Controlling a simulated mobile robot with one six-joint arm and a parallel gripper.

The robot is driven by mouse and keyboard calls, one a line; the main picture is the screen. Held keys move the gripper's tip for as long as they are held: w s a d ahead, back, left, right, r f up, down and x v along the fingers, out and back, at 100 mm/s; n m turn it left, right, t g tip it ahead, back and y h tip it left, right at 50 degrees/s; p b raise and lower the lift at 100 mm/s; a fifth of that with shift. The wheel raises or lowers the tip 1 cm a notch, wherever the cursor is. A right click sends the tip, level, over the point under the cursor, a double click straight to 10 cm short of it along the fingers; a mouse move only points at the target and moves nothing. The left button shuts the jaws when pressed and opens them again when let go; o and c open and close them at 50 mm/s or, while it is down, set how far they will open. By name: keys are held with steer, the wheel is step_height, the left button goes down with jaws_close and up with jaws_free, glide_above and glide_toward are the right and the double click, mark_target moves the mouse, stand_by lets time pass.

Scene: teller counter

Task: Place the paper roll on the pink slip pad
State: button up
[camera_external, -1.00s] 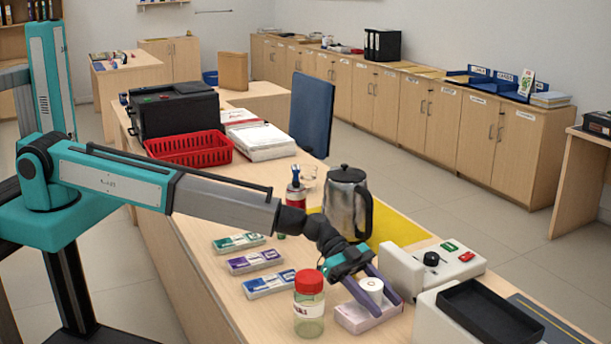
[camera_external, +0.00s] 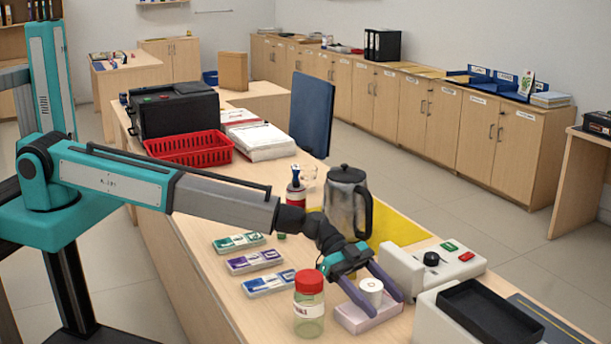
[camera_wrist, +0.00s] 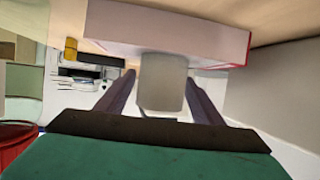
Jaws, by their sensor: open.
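The white paper roll (camera_external: 371,291) stands upright on the pink slip pad (camera_external: 377,319) near the counter's front right. My gripper (camera_external: 378,300) is open, with its two purple fingers on either side of the roll. In the wrist view, the roll (camera_wrist: 163,84) sits between the spread fingers (camera_wrist: 160,98), with visible space beside it. Its end meets the pink pad (camera_wrist: 190,38) in that view. The far side of the roll is hidden.
A jar with a red lid (camera_external: 309,303) stands just left of the pad. A metal jug (camera_external: 345,203) stands behind my wrist. A white device with buttons (camera_external: 435,264) and a black tray (camera_external: 490,318) are to the right. Several small boxes (camera_external: 255,261) lie at left.

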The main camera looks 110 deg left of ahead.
steer(key=b+v, duration=0.3)
steer(key=v, duration=0.8)
steer(key=shift+s, duration=0.3)
steer(key=shift+a, duration=0.15)
